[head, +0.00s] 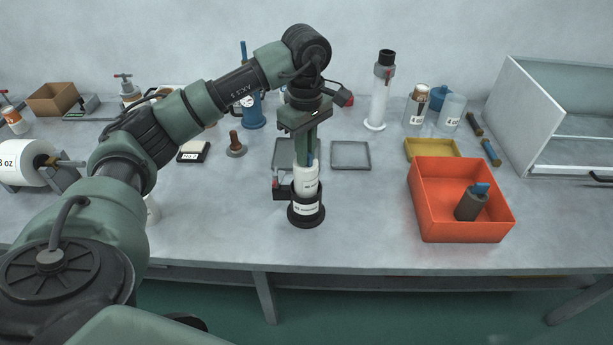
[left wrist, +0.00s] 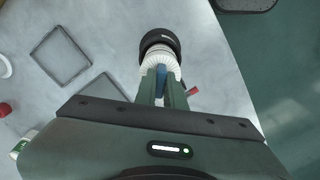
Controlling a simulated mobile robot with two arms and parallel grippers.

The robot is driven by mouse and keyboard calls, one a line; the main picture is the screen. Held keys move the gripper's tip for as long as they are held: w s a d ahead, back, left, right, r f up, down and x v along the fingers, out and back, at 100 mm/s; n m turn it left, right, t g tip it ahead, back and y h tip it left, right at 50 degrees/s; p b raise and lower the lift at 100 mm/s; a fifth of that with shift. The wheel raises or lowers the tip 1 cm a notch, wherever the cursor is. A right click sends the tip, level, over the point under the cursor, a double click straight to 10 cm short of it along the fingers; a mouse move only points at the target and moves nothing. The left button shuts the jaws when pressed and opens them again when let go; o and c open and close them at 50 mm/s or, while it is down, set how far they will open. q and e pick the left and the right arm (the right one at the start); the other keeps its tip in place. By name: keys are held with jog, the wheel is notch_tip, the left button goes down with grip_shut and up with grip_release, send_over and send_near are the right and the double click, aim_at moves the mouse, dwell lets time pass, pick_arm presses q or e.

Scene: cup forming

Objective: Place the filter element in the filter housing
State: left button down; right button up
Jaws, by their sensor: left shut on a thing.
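The white filter element (head: 306,176) has a blue top piece and stands upright over the black filter housing (head: 306,220), which carries a white label. My left gripper (head: 308,160) points straight down and is shut on the filter element by its blue top. In the left wrist view, the fingers (left wrist: 162,88) close on the blue piece (left wrist: 161,82), with the white pleated body (left wrist: 160,58) beyond it and the black housing rim (left wrist: 158,38) around its far end. The element's lower end is hidden, so how deep it sits cannot be told. My right gripper is not in view.
An orange bin (head: 460,230) with a dark grey, blue-topped cylinder (head: 470,204) stands to the right. Flat grey trays (head: 350,155) lie behind the housing. A yellow tray (head: 432,148) and clear jars (head: 452,110) stand farther back. The front table strip is clear.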

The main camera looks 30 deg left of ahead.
aim_at(306, 178)
pick_arm(q)
notch_tip(306, 178, down, 3)
jog(key=shift+f, duration=0.2)
notch_tip(306, 178, down, 4)
jog(key=shift+f+p, duration=0.2)
jog(key=shift+p, duration=0.55)
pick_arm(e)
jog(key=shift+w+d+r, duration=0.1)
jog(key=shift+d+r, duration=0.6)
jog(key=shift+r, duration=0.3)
pick_arm(q)
jog(key=shift+f, duration=0.1)
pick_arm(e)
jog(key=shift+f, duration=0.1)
